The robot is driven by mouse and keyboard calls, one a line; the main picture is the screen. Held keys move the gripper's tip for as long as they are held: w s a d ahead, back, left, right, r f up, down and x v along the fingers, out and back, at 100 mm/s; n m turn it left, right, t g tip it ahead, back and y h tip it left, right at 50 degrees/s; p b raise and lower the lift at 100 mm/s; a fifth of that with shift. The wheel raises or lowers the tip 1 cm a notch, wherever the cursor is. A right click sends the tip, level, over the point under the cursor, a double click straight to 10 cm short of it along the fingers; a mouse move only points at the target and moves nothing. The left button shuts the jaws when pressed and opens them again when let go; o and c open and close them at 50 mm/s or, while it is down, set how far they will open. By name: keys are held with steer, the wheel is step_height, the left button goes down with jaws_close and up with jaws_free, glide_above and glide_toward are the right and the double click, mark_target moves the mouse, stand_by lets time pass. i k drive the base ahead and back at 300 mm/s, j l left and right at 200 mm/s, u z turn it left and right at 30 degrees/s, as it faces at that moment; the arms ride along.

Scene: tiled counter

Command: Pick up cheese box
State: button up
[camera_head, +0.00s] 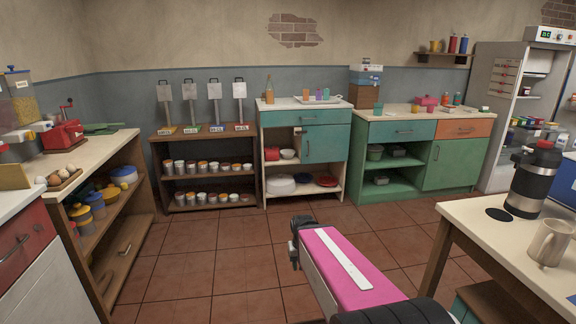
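I cannot pick out a cheese box for certain in the head view. Small packages (524,133) stand on the shelves of the open fridge at the right, too small to identify. A pink link of my arm with a white strip shows at the bottom centre, ending in a dark joint. The fingers of my gripper do not show. Nothing in view is seen to be held.
A pale table (489,243) with a black flask (532,180) and a beige mug (549,243) is close at right. A wooden counter (95,152) lines the left. Cabinets (305,117) stand along the back wall. The tiled floor (230,265) between is clear.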

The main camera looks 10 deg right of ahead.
mark_target(446, 108)
steer(key=i+z, duration=0.15)
steer(key=i, duration=0.75)
steer(key=i+j+z, duration=0.15)
steer(key=i, duration=0.75)
steer(key=i+l+z, duration=0.1)
steer(key=i+z, duration=0.3)
steer(key=i+j+z, duration=0.1)
steer(key=i+z, duration=0.3)
steer(key=i+j+z, duration=0.2)
steer(key=i+z, duration=0.2)
steer(key=i+l+z, duration=0.15)
steer(key=i+z, duration=0.3)
steer(key=i+l+z, duration=0.1)
steer(key=i+z, duration=0.15)
steer(key=z, duration=0.15)
steer(key=i+j+z, duration=0.1)
steer(key=i+z, duration=0.35)
steer(key=k, duration=0.1)
